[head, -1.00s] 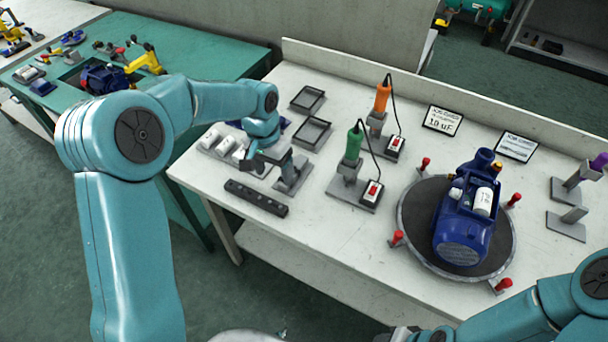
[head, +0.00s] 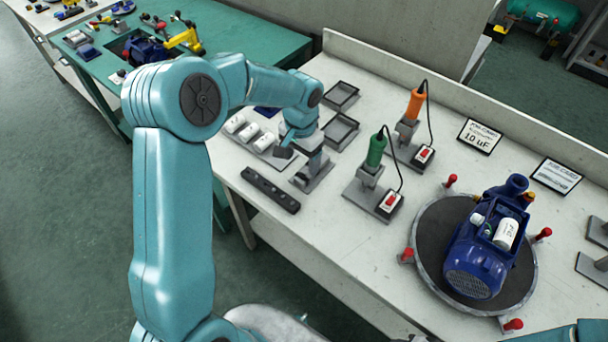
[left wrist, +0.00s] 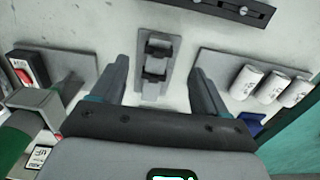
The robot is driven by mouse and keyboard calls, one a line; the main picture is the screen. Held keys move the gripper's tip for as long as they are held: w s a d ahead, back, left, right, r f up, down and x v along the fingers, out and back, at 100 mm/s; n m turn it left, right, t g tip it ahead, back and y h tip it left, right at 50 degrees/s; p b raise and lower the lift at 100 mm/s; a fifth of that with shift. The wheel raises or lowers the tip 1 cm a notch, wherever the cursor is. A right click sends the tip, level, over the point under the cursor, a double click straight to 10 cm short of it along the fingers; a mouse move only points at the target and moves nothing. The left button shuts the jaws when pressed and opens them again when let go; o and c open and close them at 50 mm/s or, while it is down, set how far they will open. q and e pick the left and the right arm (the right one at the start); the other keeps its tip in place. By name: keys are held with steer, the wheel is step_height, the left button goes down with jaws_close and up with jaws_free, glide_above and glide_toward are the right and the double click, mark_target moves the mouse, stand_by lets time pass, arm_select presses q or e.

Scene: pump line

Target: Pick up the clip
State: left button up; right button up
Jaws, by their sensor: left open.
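A dark grey clip (left wrist: 157,58) sits on a light grey plate in the left wrist view. In the head view the small grey stand (head: 316,178) is beside my left gripper, and the arm partly hides what it bears. My left gripper (head: 290,147) is over the left part of the white bench. In the left wrist view its two fingers (left wrist: 160,72) are apart, one on each side of the clip, with nothing held. I cannot tell whether the fingertips are level with the clip. My right gripper is not in view.
White capacitors (left wrist: 270,85) lie right of the fingers in the left wrist view. A black slotted bar (head: 270,189) lies in front of the stand. The green-handled tool (head: 376,150) stands to the right, and a blue pump (head: 483,250) rests on a turntable (head: 430,275).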

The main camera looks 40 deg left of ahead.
mark_target(302, 175)
arm_select(q)
steer(key=shift+s+f, duration=0.2)
steer(key=shift+f, duration=0.35)
steer(key=f+p, duration=0.1)
steer(key=f, duration=0.4)
steer(key=shift+w, duration=0.2)
steer(key=shift+d, duration=0.1)
steer(key=c, duration=1.1)
